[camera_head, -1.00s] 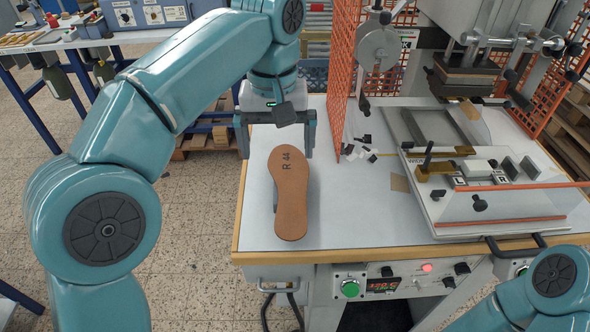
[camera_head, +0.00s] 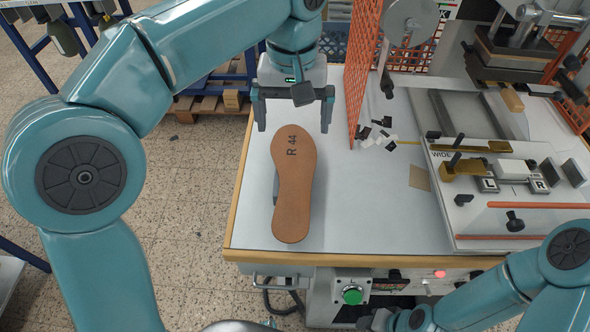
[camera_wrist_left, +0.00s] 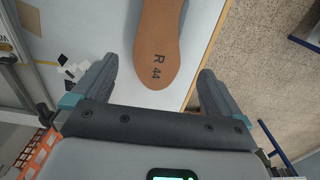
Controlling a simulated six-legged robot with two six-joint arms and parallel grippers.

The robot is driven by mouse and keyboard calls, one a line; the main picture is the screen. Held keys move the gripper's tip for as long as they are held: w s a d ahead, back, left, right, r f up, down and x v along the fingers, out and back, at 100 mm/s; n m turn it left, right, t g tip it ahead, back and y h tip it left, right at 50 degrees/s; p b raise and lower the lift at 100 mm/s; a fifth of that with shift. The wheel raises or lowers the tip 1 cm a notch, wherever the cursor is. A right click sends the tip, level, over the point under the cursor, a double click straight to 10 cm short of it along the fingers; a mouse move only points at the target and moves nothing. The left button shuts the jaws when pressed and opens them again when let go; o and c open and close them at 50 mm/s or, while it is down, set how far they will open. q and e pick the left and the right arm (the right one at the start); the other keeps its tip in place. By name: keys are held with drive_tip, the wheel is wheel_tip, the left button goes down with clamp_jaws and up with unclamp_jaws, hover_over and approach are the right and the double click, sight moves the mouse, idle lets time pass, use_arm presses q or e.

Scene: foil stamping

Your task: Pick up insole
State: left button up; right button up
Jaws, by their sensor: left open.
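A brown insole (camera_head: 292,190) marked "R 44" lies on the left part of the white worktable, its long side running toward the front edge. Something grey shows under its left edge. My left gripper (camera_head: 293,122) is open and empty, with its fingers to either side of the insole's far, marked end in the head view. In the left wrist view the insole (camera_wrist_left: 160,45) lies between and beyond the two open fingers (camera_wrist_left: 156,85). I cannot tell how high the fingers are above it. My right arm enters at the lower right; its gripper is not clearly visible.
A stamping press with a bed (camera_head: 490,215) stands on the right of the table. An orange mesh guard (camera_head: 363,70) rises right of my left gripper. Small black and white pieces (camera_head: 375,135) lie near it. The table's left edge is close to the insole.

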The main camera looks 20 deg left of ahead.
use_arm(q)
hover_over(295, 171)
drive_tip(key=f, duration=0.5)
drive_tip(key=shift+w+a, duration=0.3)
drive_tip(key=shift+a, duration=0.05)
drive_tip(key=shift+s+f+b, duration=0.15)
drive_tip(key=shift+f+b, duration=0.05)
drive_tip(key=shift+b, duration=0.1)
drive_tip(key=f, duration=0.5)
drive_tip(key=shift+s+d+f, duration=0.1)
drive_tip(key=shift+s+d, duration=0.1)
drive_tip(key=shift+s, duration=0.05)
drive_tip(key=shift+w+d+f, duration=0.1)
drive_tip(key=shift+f, duration=0.25)
drive_tip(key=c, duration=0.8)
